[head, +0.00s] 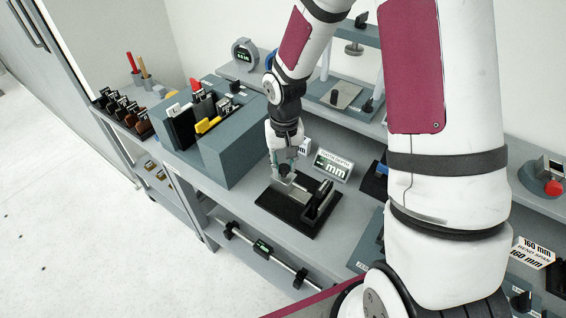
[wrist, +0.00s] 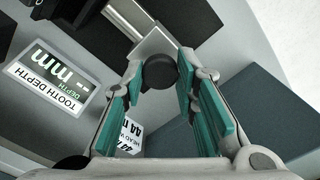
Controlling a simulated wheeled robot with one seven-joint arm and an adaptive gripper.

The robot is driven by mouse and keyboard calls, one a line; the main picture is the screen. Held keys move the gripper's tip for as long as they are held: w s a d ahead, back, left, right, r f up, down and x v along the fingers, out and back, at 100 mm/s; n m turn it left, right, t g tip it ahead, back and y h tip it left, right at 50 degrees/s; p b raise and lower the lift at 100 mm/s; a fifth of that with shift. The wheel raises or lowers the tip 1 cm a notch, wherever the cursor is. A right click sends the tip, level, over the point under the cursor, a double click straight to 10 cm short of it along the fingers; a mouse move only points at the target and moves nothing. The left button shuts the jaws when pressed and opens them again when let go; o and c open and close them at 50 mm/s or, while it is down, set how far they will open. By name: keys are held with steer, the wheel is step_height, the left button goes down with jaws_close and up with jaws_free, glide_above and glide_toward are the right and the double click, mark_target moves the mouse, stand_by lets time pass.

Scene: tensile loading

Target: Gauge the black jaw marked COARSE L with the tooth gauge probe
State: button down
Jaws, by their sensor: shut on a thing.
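My gripper (head: 286,160) points down over the black gauge base (head: 275,208). In the wrist view its teal-padded fingers (wrist: 158,85) are closed around a dark round knob (wrist: 160,71), which I take to be the tooth gauge probe's handle. A pale metal block (wrist: 154,43) shows just beyond the knob, above or against the base; I cannot tell if it touches. A dark upright piece (head: 318,200) stands on the right of the base, perhaps the jaw; no COARSE L marking is readable. The tooth depth display (head: 333,166) reads dashes and mm in the wrist view (wrist: 52,82).
A blue-grey block rack (head: 234,150) with black, yellow and red-handled items stands left of the base. Several dark labelled pieces (head: 122,108) stand at the bench's far left. A rod-like instrument (head: 262,247) lies on the lower shelf. A round gauge (head: 244,54) stands behind.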

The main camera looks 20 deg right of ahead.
mark_target(294, 183)
steer(key=s+d, duration=0.1)
steer(key=s+d+p, duration=0.1)
steer(key=s, duration=0.1)
steer(key=shift+w, duration=0.1)
steer(key=c, duration=1.2)
jaws_free()
steer(key=shift+c, duration=0.2)
steer(key=shift+r, duration=0.1)
step_height(294, 183, up, 12)
